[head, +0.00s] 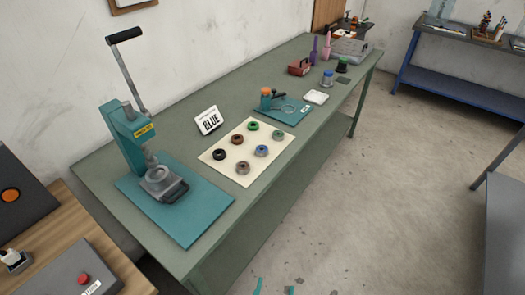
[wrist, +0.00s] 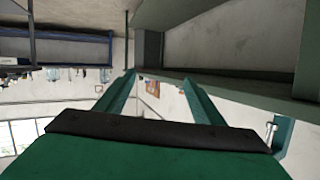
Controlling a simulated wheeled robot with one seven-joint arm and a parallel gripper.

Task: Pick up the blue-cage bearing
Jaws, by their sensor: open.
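The blue-cage bearing (head: 262,150) lies flat on a cream mat (head: 223,151) on the green workbench, on the mat's near right side. Other bearings surround it: a black one (head: 220,154), a red-brown one (head: 237,139), a green one (head: 253,126), a grey-green one (head: 277,135) and a grey-brown one (head: 243,168). My gripper (wrist: 158,78) shows its two teal fingers spread and empty in the wrist view. Its fingertips show at the bottom edge of the head view (head: 274,288), in front of and below the bench. No bearing shows in the wrist view.
Floor before the bench is open.

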